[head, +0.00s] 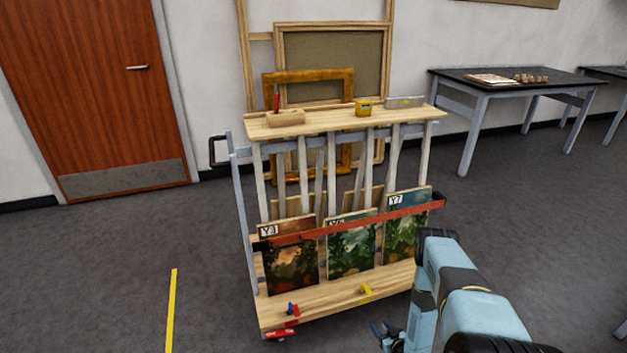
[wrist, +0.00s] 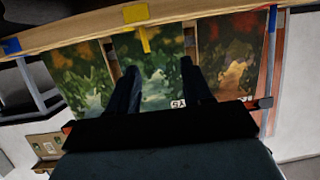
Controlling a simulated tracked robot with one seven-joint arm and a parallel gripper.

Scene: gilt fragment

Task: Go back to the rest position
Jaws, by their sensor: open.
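My gripper (head: 384,333) is low at the front right of the painting cart, near the lower right of the head view. It also shows in the wrist view (wrist: 158,76), with two dark fingers spread apart and nothing between them. The wrist view looks upside down at the cart, with its lower shelf (wrist: 85,33) along the top. My blue arm partly hides the cart's right front corner. Three painted panels stand in the cart: Y3 (head: 292,270), a middle one with a partly covered label (head: 352,252), and Y7 (head: 405,235).
A red bar (head: 345,229) crosses the panels. The bottom shelf (head: 325,299) bears a yellow piece (head: 365,291) and a blue-and-red piece (head: 291,309). Small items lie on the top shelf (head: 335,117). A dark table (head: 555,90) stands back right; floor left of the cart is clear.

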